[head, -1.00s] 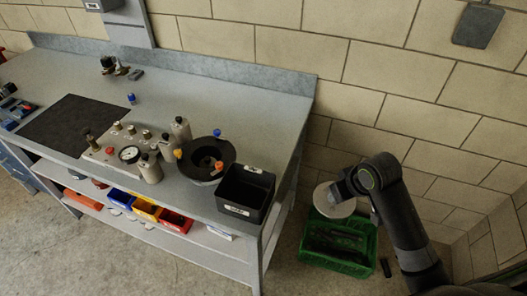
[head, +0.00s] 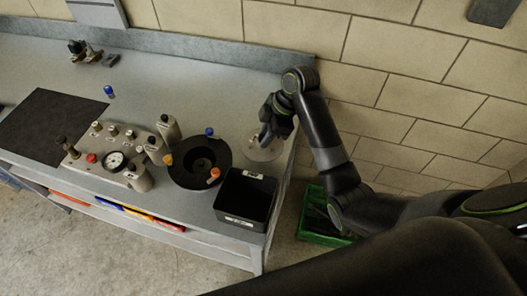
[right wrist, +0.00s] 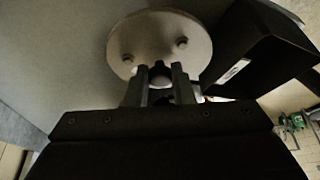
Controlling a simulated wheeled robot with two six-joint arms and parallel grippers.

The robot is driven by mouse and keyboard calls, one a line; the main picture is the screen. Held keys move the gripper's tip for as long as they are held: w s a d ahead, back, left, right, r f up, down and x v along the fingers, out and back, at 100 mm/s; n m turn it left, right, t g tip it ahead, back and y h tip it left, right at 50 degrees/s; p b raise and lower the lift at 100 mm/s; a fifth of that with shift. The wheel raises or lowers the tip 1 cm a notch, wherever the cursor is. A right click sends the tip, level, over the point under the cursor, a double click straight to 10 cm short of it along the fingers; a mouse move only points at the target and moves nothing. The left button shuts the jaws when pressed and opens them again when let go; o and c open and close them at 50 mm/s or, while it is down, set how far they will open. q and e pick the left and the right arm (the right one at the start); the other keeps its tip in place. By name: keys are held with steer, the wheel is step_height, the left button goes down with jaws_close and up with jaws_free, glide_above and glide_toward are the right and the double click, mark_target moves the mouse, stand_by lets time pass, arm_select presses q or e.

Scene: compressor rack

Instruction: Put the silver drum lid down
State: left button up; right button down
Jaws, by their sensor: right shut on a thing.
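The silver drum lid (head: 262,150) is a pale round disc at the right end of the bench, right of the black round drum (head: 200,161). My right gripper (head: 266,138) is above it. In the right wrist view the lid (right wrist: 150,30) shows two small bolts, and the fingers of my gripper (right wrist: 161,72) are shut on its central knob. The lid lies flat, at or just above the bench top; I cannot tell whether it touches. My left gripper is not in view.
A black open bin (head: 246,197) stands close in front of the lid; it also shows in the right wrist view (right wrist: 262,50). A manifold with a gauge (head: 115,160) is left of the drum. A green crate (head: 318,236) is on the floor.

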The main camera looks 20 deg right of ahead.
mark_target(266, 151)
step_height(266, 151, down, 3)
steer(key=shift+s+r+p, duration=0.1)
steer(key=shift+r+p, duration=0.05)
steer(key=shift+p, duration=0.15)
step_height(266, 151, down, 4)
steer(key=shift+f+p, duration=0.1)
steer(key=shift+p, duration=0.2)
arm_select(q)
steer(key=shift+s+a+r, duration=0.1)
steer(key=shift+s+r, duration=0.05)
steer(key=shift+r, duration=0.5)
arm_select(e)
steer(key=shift+f, duration=0.2)
steer(key=c, duration=1.3)
jaws_free()
steer(key=shift+o, duration=0.2)
